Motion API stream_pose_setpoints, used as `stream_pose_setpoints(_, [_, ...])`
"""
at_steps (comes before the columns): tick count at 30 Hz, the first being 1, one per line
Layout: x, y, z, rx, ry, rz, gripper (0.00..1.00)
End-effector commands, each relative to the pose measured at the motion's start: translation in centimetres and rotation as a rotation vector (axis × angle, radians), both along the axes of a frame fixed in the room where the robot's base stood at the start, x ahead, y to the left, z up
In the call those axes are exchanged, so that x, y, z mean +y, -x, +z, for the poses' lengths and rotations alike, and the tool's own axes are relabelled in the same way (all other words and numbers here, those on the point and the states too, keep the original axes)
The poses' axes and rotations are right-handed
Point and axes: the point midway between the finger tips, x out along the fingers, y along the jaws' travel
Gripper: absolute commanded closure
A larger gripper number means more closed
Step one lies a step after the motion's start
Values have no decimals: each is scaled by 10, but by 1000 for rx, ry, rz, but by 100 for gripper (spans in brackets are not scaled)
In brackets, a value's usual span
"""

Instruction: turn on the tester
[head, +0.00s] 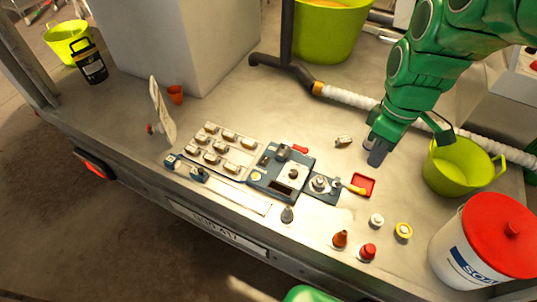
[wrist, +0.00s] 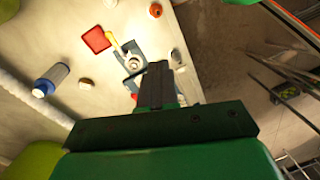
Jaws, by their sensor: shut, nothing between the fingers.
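The likely tester is a blue-grey unit (head: 268,181) in the middle of the bench, with a pale panel, a dark block, a red-handled part and a round yellowish button (head: 256,176). A side plate with a round metal knob (head: 320,184) adjoins it on the right; the knob also shows in the wrist view (wrist: 133,63). I cannot tell whether the tester is on, or which control is its switch. My gripper (head: 376,160) is shut and empty, up and right of the unit. In the wrist view its dark fingers (wrist: 157,72) hide part of the unit.
A red tray (head: 368,180) and yellow handle (head: 356,189) lie right of the knob. A blue-and-white cylinder (wrist: 51,80) lies nearby. A grid of small parts (head: 220,148) lies left.

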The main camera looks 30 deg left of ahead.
Motion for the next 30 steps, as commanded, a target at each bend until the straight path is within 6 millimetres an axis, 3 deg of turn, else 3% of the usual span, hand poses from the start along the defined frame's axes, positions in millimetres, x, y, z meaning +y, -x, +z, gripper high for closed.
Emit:
stream_pose_setpoints(12, [71, -49, -25, -5, -67, 445, 100])
stream_pose_setpoints(30, [181, -94, -79, -13, -154, 1060, 100])
